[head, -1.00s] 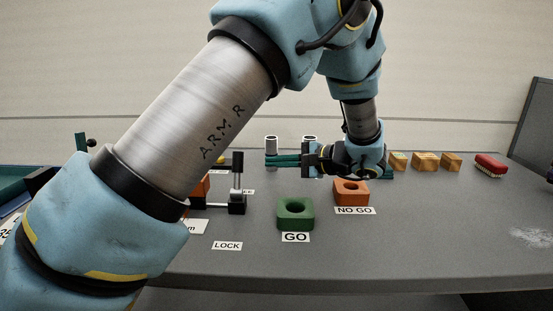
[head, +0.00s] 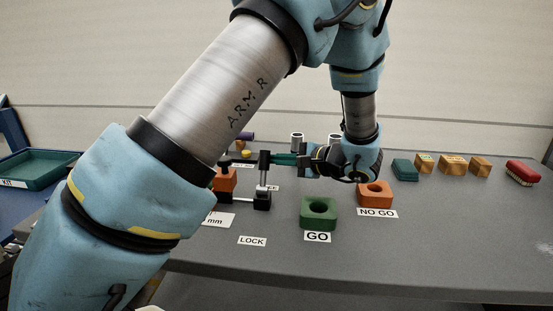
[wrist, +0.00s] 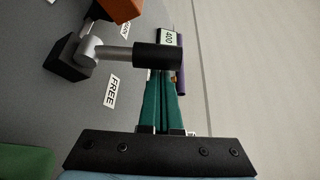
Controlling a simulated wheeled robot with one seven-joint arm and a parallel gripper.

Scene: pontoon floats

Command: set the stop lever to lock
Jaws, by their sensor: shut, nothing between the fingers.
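The stop lever (head: 263,176) has a silver rod with a black grip and stands about upright from a black base in the head view. In the wrist view its black grip (wrist: 157,57) crosses in front of my fingertips. My gripper (head: 272,160) is shut and empty, its green fingers pointing left at the grip. It also shows in the wrist view (wrist: 161,76), fingers together. Tips and grip are very close; I cannot tell whether they touch. The LOCK label (head: 252,241) lies in front of the lever. The FREE label (wrist: 112,90) lies beside it.
A green GO block (head: 319,213) and an orange NO GO block (head: 375,193) stand to the right. An orange block (head: 225,181) is left of the lever. Two silver cylinders stand behind my gripper. A green tray (head: 45,168) is at far left. The front right table is clear.

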